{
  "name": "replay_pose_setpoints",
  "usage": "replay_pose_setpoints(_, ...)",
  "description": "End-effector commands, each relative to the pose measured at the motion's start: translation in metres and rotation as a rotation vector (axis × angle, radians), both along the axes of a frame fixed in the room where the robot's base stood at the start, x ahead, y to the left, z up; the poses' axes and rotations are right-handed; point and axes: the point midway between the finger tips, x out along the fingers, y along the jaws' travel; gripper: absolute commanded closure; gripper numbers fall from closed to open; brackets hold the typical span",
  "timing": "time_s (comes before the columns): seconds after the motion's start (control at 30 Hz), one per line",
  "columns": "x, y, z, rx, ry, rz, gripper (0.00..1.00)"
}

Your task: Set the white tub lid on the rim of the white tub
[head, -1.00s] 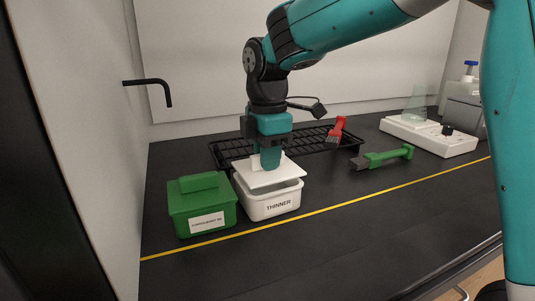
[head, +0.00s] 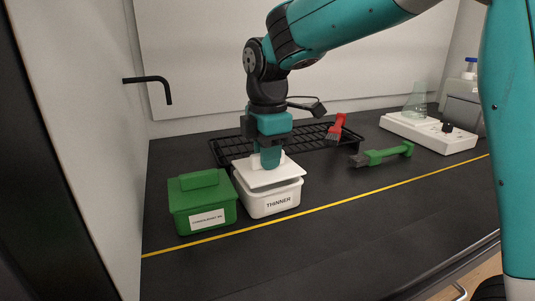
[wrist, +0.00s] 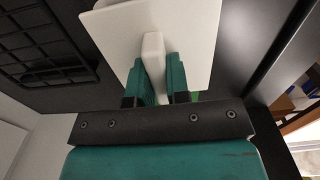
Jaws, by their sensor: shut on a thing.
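The white tub (head: 262,205), labelled THINNER, stands on the dark bench. The white tub lid (head: 289,174) lies over its opening, at or very close to the rim. I cannot tell whether it touches all round. My gripper (head: 268,163) points down above the tub and is shut on the lid's raised handle. In the wrist view the handle (wrist: 153,50) stands between the two teal fingers, with the flat lid (wrist: 195,45) beyond. The tub is hidden behind the lid in that view.
A green lidded box (head: 202,205) stands close to the left of the tub. A black wire rack (head: 225,151) lies behind, with a red brush (head: 336,128) at its right end. A green-handled tool (head: 385,154) lies to the right. The bench front is clear.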

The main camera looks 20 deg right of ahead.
Motion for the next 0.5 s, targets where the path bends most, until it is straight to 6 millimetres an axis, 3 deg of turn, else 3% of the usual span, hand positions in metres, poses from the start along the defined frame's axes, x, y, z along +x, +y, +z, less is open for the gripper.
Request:
replay_pose_setpoints(0.37,0.0002,0.0000,-0.0094,0.000,-0.001,0.000,1.00)
replay_pose_setpoints(0.4,0.0002,0.0000,-0.0094,0.000,-0.001,0.000,0.81)
replay_pose_setpoints(0.5,0.0001,0.0000,-0.0094,0.000,0.000,0.000,0.58)
